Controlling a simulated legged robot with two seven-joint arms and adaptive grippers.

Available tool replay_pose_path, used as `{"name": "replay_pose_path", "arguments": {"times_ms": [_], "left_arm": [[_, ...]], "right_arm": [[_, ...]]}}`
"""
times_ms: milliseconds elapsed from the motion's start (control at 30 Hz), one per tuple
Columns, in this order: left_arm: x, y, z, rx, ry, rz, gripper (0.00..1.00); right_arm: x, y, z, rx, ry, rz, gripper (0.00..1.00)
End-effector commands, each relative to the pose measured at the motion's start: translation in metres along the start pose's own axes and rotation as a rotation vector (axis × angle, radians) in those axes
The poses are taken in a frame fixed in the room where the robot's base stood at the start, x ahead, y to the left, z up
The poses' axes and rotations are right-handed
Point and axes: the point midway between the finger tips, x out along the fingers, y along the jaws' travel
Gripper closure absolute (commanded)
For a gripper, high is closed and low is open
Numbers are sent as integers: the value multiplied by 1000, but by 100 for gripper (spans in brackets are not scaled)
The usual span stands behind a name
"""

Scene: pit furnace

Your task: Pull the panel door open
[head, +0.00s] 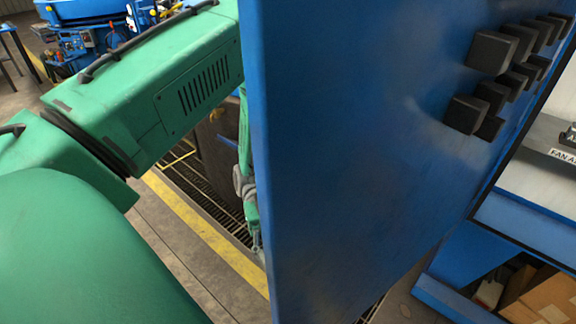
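The blue panel door (350,190) fills the middle of the head view. It stands swung out from the cabinet, with a gap to the pale cabinet interior (540,180) on the right. Several black blocks (493,52) sit on its upper right face. My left arm comes in from the left and passes behind the door's left edge. A narrow strip of its lower end, perhaps part of the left gripper (254,232), shows beside that edge. The door hides the rest, so its fingers and any contact cannot be made out. My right gripper is not in view.
A label reading "FAN A" (562,155) is inside the cabinet. Cardboard boxes (550,298) lie at the bottom right, by a blue frame (450,300). A yellow floor stripe (205,232) runs beside a floor grating (205,195). Blue machinery (85,30) stands at the back left.

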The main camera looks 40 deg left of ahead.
Motion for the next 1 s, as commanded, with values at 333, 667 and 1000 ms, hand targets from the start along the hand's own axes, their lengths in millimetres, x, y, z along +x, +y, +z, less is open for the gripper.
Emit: {"name": "replay_pose_path", "arguments": {"times_ms": [333,667,1000], "left_arm": [[-71,-1,2,0,0,-2,69],[-87,-2,1,-1,2,-1,69],[-88,-2,1,0,3,-2,69]], "right_arm": [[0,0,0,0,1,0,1],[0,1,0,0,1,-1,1],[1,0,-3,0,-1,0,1]]}}
